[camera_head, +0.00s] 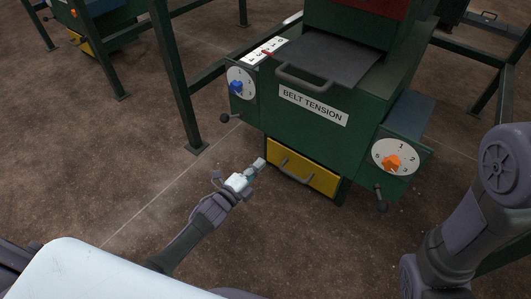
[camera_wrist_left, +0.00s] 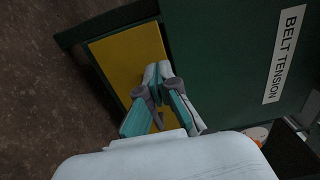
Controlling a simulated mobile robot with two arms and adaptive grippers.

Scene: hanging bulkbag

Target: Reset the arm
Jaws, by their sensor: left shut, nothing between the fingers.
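My left gripper (camera_head: 259,164) is low in front of the green machine (camera_head: 300,125), just left of its yellow drawer (camera_head: 318,179). In the left wrist view the gripper (camera_wrist_left: 158,70) has its fingers together with nothing between them, and the yellow drawer (camera_wrist_left: 122,58) shows behind them. I cannot tell whether the fingertips touch the drawer. The drawer looks shut, with a grey bar handle (camera_head: 294,170) on its front. A large grey link of my other arm shows at the right of the head view. Its gripper is out of view.
The machine carries a "BELT TENSION" label (camera_head: 313,105), a dial with a blue knob (camera_head: 237,87), a dial with an orange knob (camera_head: 391,163) and a grey handle (camera_head: 303,79). Small levers stick out below the dials. A green post (camera_head: 178,85) stands at left.

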